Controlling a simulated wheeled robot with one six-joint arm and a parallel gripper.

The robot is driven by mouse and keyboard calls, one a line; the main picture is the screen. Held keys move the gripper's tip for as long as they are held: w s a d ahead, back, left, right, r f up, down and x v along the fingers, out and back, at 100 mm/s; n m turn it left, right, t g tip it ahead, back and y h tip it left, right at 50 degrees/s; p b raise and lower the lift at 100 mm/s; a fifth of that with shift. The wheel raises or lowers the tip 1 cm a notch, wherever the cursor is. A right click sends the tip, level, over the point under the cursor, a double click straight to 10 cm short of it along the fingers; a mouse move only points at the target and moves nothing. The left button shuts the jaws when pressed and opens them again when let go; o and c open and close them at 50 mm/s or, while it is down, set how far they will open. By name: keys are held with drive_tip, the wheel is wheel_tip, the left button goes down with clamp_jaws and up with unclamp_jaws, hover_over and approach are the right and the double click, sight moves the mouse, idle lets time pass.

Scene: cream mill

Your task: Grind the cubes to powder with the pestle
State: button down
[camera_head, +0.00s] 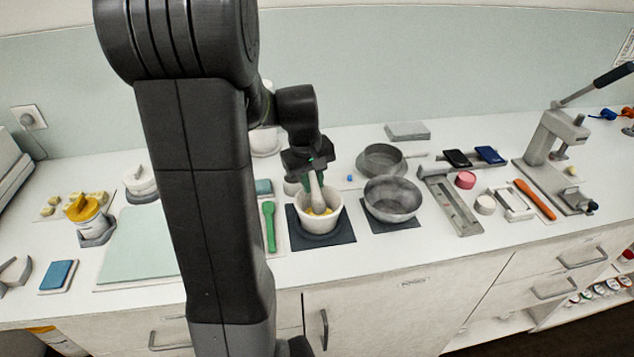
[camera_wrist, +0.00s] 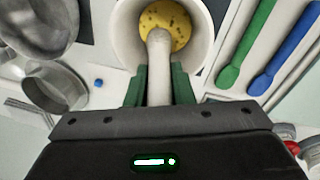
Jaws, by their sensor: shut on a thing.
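The white mortar (camera_head: 335,222) stands on a dark square mat (camera_head: 321,241) near the middle of the counter. Yellow material with dark specks (camera_wrist: 178,22) lies in the mortar's bowl, seen in the wrist view; I cannot tell how fine it is. My gripper (camera_head: 313,170) is above the mortar, its green fingers shut on the pale pestle (camera_wrist: 159,75). The pestle (camera_head: 316,193) points down into the bowl, and its lower end is against or in the yellow material. Part of the material is hidden behind the pestle.
A grey metal bowl (camera_head: 393,203) stands close to the right of the mortar, with a sieve-like pan (camera_head: 381,160) behind it. A green spoon (camera_head: 269,226) lies to the left, beside a blue spoon (camera_wrist: 288,55). A small blue cube (camera_head: 350,178) lies behind the mortar.

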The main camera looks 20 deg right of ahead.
drive_tip(key=shift+w+a+f, duration=0.2)
drive_tip(key=shift+a, duration=0.15)
drive_tip(key=shift+s+a, duration=0.25)
drive_tip(key=shift+s, duration=0.7)
drive_tip(key=shift+s+a, duration=0.2)
drive_tip(key=shift+s, duration=0.75)
drive_tip(key=shift+w+d+r+p, duration=0.2)
drive_tip(key=shift+w+d+p, duration=0.1)
drive_tip(key=shift+w+d, duration=0.95)
drive_tip(key=shift+w, duration=0.1)
drive_tip(key=shift+w+a, duration=0.65)
drive_tip(key=shift+a, duration=0.1)
drive_tip(key=shift+s+a+f, duration=0.1)
drive_tip(key=shift+s+a, duration=0.1)
drive_tip(key=shift+a, duration=0.3)
drive_tip(key=shift+s+a+f, duration=0.1)
drive_tip(key=shift+s+a, duration=0.1)
drive_tip(key=shift+a, duration=0.25)
drive_tip(key=shift+s+a+b, duration=0.15)
drive_tip(key=shift+s, duration=0.35)
drive_tip(key=shift+s+a+b, duration=0.15)
drive_tip(key=shift+s, duration=0.35)
drive_tip(key=shift+r, duration=0.1)
